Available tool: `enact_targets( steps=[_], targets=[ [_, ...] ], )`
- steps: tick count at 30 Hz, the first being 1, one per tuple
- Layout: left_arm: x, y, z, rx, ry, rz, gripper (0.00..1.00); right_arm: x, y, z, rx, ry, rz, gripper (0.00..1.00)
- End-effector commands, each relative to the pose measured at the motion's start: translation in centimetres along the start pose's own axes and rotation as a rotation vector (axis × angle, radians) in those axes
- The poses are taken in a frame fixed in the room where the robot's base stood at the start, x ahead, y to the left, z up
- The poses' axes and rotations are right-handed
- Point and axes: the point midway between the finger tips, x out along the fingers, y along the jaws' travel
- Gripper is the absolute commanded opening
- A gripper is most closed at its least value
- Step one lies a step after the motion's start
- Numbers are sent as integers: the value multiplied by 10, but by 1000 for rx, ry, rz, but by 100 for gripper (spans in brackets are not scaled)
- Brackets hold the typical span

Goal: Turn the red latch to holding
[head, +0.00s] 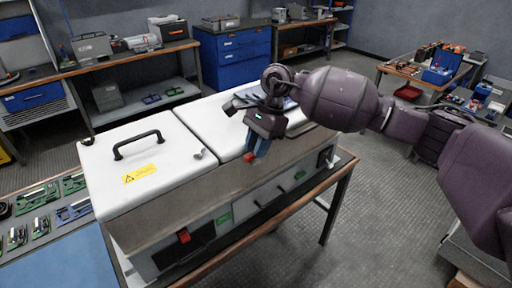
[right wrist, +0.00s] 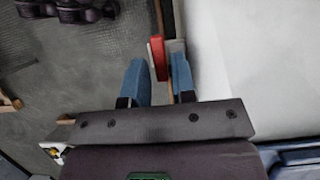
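The red latch (head: 249,157) is a small red piece at the front edge of the white-lidded capacitor bank (head: 189,160), just below my right gripper (head: 260,147). In the right wrist view the red latch (right wrist: 158,58) shows upright at the blue fingertips of my right gripper (right wrist: 158,72). The fingers stand a little apart, one on each side of its lower end. Whether they press on it cannot be told. My left gripper is not in view.
The bank stands on a wooden-edged bench (head: 325,190). A black handle (head: 138,143) rises from the left lid, and another red part (head: 183,236) sits on the front. A blue mat (head: 60,262) and circuit boards lie at the left. The floor at the right is mostly clear.

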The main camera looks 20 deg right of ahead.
Motion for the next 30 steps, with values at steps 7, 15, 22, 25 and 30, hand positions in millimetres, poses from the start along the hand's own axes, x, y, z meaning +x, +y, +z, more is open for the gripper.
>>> enact_targets(
  steps=[7, 15, 22, 25, 30],
  targets=[
    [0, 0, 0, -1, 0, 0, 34, 9, 0, 0, 0, -1, 0, 24],
    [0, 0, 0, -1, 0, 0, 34, 9, 0, 0, 0, -1, 0, 12],
    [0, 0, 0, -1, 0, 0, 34, 8, 0, 0, 1, -1, 0, 0],
    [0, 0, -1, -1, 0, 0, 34, 8, 0, 0, 9, -1, -4, 0],
    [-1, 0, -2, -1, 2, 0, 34, 8, 1, 0, 55, 1, -23, 0]
  ],
)
